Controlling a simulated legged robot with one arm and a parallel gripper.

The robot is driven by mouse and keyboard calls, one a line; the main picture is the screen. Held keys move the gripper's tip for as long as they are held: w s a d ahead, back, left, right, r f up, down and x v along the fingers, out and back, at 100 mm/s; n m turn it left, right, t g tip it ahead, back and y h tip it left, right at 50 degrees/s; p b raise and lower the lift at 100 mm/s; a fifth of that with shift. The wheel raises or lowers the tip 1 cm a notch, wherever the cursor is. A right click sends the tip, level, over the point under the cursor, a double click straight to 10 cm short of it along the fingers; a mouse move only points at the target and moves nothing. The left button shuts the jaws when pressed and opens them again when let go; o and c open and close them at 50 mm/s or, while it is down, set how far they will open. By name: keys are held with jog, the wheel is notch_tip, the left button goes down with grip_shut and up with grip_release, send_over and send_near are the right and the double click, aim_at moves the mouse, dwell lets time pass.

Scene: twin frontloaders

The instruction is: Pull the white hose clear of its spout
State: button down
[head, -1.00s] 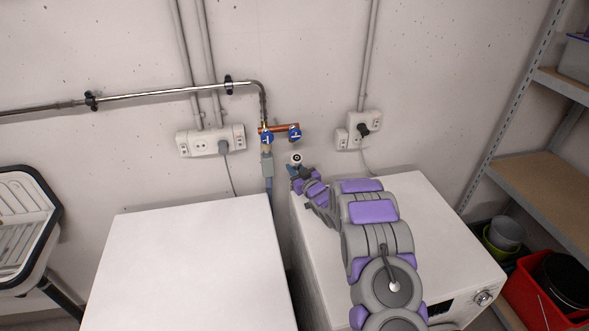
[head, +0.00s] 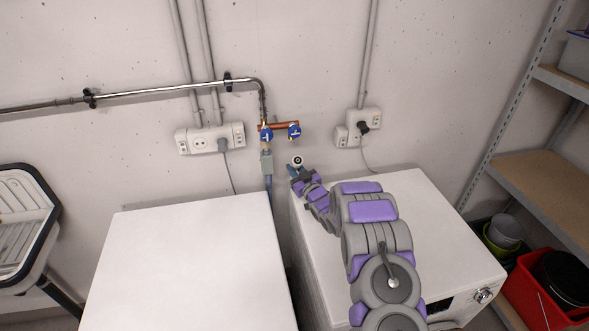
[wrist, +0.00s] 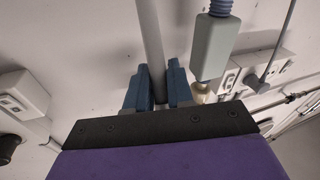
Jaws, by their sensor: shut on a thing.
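The white hose (wrist: 150,35) runs between the two blue fingers of my gripper (wrist: 158,85) in the wrist view, and the gripper is shut on it. In the head view my gripper (head: 296,175) is just under the hose's white round end (head: 297,160), which shows a dark centre toward the camera. The right-hand tap with a blue handle (head: 294,132), which has the spout, is above that end. Wall shows between the two, so they look apart. The spout's mouth is too small to make out. The wrist view hides the hose end behind my gripper.
A grey box on a blue hose (head: 267,165) hangs from the left tap (head: 266,135), close beside my gripper; the box also shows in the wrist view (wrist: 214,48). Two white machines (head: 190,265) (head: 430,215) stand below. A socket (head: 363,122) with a black plug is to the right.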

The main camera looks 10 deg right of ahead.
jog(key=shift+r, duration=0.2)
jog(key=c, duration=1.1)
grip_release()
jog(key=shift+f, duration=0.1)
jog(key=p+v, duration=0.2)
jog(key=v, duration=1.5)
jog(key=shift+s+f, duration=0.15)
